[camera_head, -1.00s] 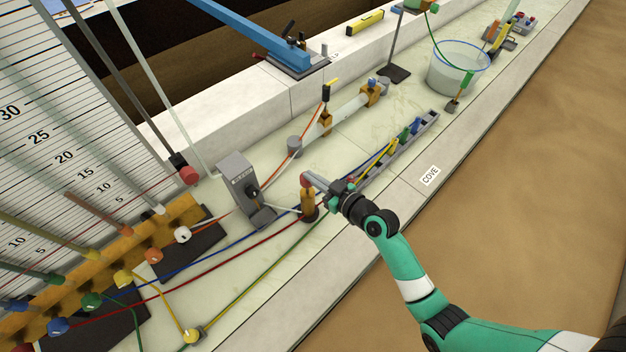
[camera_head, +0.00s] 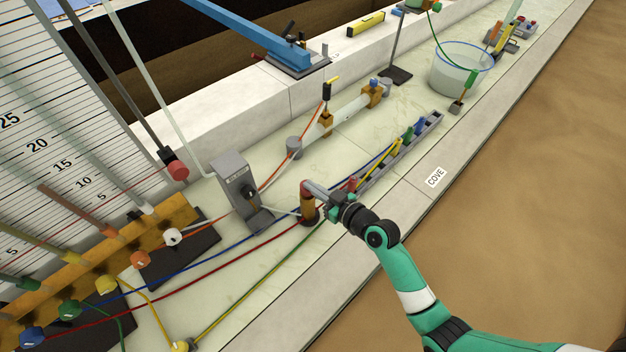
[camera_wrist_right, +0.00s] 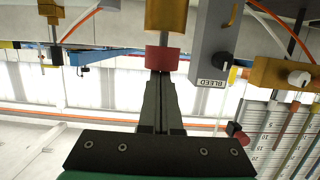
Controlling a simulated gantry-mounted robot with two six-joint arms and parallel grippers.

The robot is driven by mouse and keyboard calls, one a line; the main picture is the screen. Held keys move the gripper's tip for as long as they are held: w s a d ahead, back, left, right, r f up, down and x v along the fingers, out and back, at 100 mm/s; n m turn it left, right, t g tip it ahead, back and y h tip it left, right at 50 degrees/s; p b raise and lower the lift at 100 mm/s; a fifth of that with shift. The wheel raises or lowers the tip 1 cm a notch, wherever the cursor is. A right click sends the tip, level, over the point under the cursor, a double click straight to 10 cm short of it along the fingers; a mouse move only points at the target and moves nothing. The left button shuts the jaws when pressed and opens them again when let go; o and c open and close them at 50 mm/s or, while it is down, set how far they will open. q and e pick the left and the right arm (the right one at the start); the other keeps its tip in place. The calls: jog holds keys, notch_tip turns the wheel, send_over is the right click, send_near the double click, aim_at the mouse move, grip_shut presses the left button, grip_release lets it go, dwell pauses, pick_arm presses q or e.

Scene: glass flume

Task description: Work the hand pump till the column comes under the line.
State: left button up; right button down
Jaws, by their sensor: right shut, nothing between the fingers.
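The hand pump (camera_head: 309,210) is a small upright brass cylinder with a red cap, standing on the bench beside the grey BLEED box (camera_head: 238,186). My right gripper (camera_head: 313,188) is shut and empty, its fingertips at the red cap. In the right wrist view the shut fingers (camera_wrist_right: 160,78) reach the red cap (camera_wrist_right: 162,58), with the brass body beyond it. The scale board (camera_head: 40,150) at left carries slanting tubes, one with a reddish-orange column (camera_head: 75,208). A thin red line (camera_head: 128,181) crosses the board towards a red knob (camera_head: 177,170). My left gripper is out of view.
A brass manifold (camera_head: 110,250) with coloured knobs lies below the board. Blue, red and yellow hoses cross the bench near the pump. A grey rack (camera_head: 405,150), a clear bucket (camera_head: 460,72) and a COVE label (camera_head: 437,177) lie to the right.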

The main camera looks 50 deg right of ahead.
notch_tip(320, 180, up, 5)
jog(key=p, duration=0.5)
jog(key=v, duration=0.9)
jog(key=shift+s+f+b, duration=0.3)
jog(key=shift+s+f, duration=0.05)
jog(key=shift+s, duration=0.15)
dwell(2.0)
notch_tip(320, 180, up, 5)
jog(key=p, duration=0.3)
